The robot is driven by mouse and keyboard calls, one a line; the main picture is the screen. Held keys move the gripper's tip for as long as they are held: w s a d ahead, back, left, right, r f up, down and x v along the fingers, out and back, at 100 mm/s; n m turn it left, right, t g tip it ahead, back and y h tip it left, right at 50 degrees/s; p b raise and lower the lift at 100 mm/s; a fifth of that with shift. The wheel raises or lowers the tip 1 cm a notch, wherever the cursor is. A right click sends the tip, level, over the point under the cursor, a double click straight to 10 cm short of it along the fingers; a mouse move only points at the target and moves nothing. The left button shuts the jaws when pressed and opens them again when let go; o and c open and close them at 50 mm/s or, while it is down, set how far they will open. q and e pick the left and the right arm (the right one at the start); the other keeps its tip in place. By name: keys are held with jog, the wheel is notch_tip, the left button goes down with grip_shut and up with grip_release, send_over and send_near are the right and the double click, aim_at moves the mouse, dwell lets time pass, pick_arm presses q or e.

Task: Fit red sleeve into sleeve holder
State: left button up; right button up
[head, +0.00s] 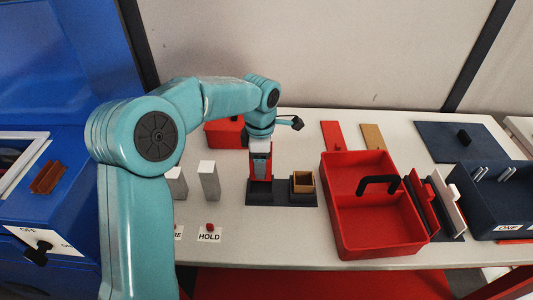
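The red sleeve (269,170) is upright at the left end of the dark sleeve holder (280,198). Its lower end is at the holder; whether it is fully seated I cannot tell. My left gripper (260,165) points down over it, with one grey finger against the sleeve's front face and the other finger hidden behind. It appears shut on the sleeve. A tan, open-topped square sleeve (302,186) sits in the right end of the holder. My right gripper is not in view.
Two grey posts (208,180) stand left of the holder, near a HOLD label (209,236) with a red knob. A red box (222,134) is behind the sleeve. A red tray with a black handle (375,235) stands to the right. A blue cabinet (30,185) is at the left.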

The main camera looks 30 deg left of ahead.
pick_arm(q)
jog(key=shift+w+a, duration=0.1)
jog(key=shift+w+a+f, duration=0.25)
jog(key=shift+a+f, duration=0.05)
jog(key=shift+s+d+r, duration=0.2)
jog(key=shift+s+d, duration=0.05)
jog(key=shift+s, duration=0.1)
jog(key=shift+d, duration=0.1)
jog(key=shift+w+a+f+b, duration=0.2)
jog(key=shift+f+b, duration=0.3)
jog(key=shift+f, duration=0.2)
jog(key=shift+f+b, duration=0.3)
jog(key=shift+f, duration=0.05)
jog(key=shift+s+d+f+b, duration=0.1)
jog(key=shift+s+f+b, duration=0.15)
jog(key=shift+f+b, duration=0.35)
jog(key=shift+w+f+b, duration=0.25)
jog(key=shift+f+b, duration=0.65)
jog(key=shift+f, duration=0.3)
jog(key=shift+s+f+b, duration=0.15)
jog(key=shift+f+b, duration=0.7)
jog(key=shift+f, duration=0.1)
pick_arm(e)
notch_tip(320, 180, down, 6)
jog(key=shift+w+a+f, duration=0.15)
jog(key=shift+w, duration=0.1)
